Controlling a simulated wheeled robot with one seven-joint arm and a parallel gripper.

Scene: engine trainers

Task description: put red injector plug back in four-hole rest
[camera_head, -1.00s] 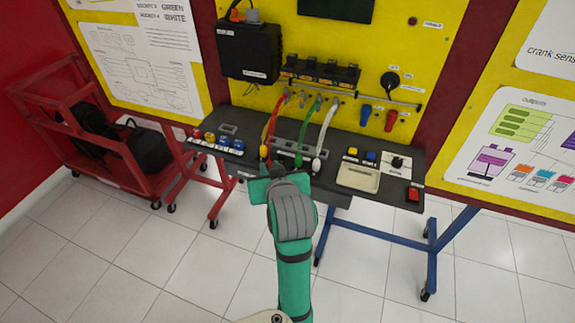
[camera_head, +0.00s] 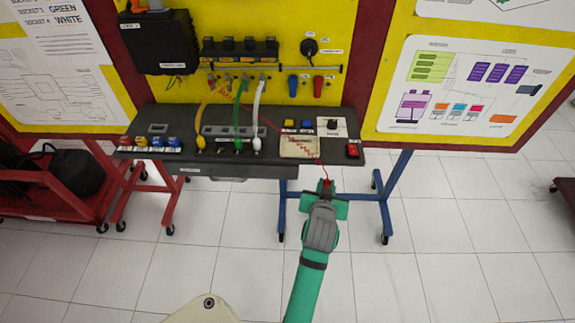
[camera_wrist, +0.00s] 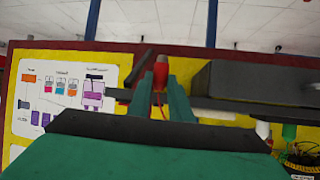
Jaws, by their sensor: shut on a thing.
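My gripper (camera_head: 326,190) is shut on the red injector plug (camera_head: 327,182), out in front of the bench's front edge, right of its middle. The wrist view, upside down, shows the red plug (camera_wrist: 160,73) upright between the two fingers. A thin red cable (camera_head: 290,138) runs from the panel's upper left across the bench to the plug. Yellow (camera_head: 201,143), green (camera_head: 238,143) and white (camera_head: 257,143) plugs stand side by side on the bench. A grey block (camera_head: 217,131) with dark openings lies behind them. The rest's holes are too small to make out.
The dark bench (camera_head: 200,167) also bears a beige tray (camera_head: 300,147), colored knobs, a dial and a red switch (camera_head: 353,150). Blue bench legs (camera_head: 384,215) stand near my gripper. A red cart (camera_head: 60,205) is at left. The floor on the right is largely clear.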

